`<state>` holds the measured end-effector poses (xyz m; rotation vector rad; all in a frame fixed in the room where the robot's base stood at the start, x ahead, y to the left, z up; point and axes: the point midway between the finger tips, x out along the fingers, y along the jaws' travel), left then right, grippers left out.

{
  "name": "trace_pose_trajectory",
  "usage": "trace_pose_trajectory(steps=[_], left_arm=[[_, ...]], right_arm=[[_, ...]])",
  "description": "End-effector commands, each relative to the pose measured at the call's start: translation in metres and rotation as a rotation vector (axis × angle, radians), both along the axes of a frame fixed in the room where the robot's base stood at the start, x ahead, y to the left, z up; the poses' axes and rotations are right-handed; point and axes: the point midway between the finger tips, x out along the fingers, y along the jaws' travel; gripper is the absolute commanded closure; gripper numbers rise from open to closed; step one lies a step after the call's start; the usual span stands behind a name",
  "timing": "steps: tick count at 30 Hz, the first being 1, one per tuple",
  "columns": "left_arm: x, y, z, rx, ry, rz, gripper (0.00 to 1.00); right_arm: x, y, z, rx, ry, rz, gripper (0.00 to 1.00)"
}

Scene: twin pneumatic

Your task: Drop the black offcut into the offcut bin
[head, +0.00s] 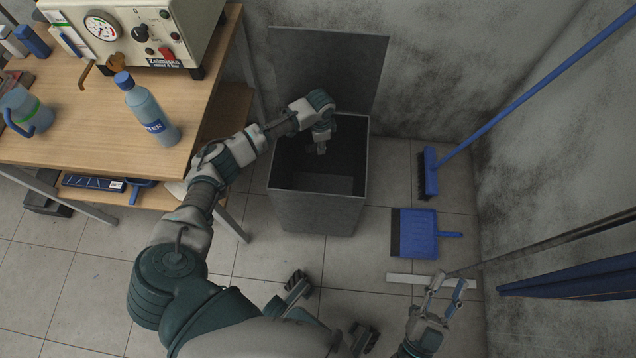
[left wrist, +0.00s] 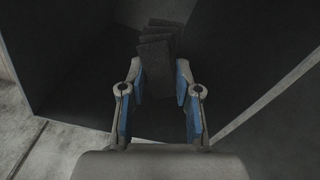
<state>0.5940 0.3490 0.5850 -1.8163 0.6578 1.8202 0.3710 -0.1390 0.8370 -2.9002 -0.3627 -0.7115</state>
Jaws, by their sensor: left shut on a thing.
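The offcut bin (head: 318,212) is a tall grey box standing on the floor with its lid (head: 330,70) up at the back. My left gripper (head: 320,146) hangs over the bin's open mouth, pointing down. In the left wrist view its blue-padded fingers (left wrist: 158,82) are shut on the black offcut (left wrist: 155,62), a dark rough piece between them. Other dark edges show just behind it; I cannot tell whether they belong to the same piece. The offcut is hard to make out in the head view against the dark bin. My right gripper (head: 442,296) is open and empty, low at the right.
A wooden workbench (head: 95,130) stands left of the bin, with a blue bottle (head: 148,112) and a gauge unit (head: 130,32). A blue broom (head: 430,172) and dustpan (head: 415,234) are to the right. The floor before the bin is largely clear.

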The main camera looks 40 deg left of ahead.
Motion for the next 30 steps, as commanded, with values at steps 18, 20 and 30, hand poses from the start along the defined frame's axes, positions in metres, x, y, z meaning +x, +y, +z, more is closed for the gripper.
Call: trace_pose_trajectory(steps=[18,20,30], left_arm=[[0.001,0.0,0.007,-0.001,-0.002,0.0,0.39],[0.001,0.001,0.015,-0.001,-0.003,0.001,0.39],[0.002,0.002,0.088,-0.002,-0.002,0.001,0.39]], right_arm=[[0.0,0.0,0.0,0.0,0.003,0.001,0.63],[0.0,0.0,0.0,0.0,0.003,0.001,0.63],[0.0,0.001,0.0,-0.001,0.003,0.0,0.63]])
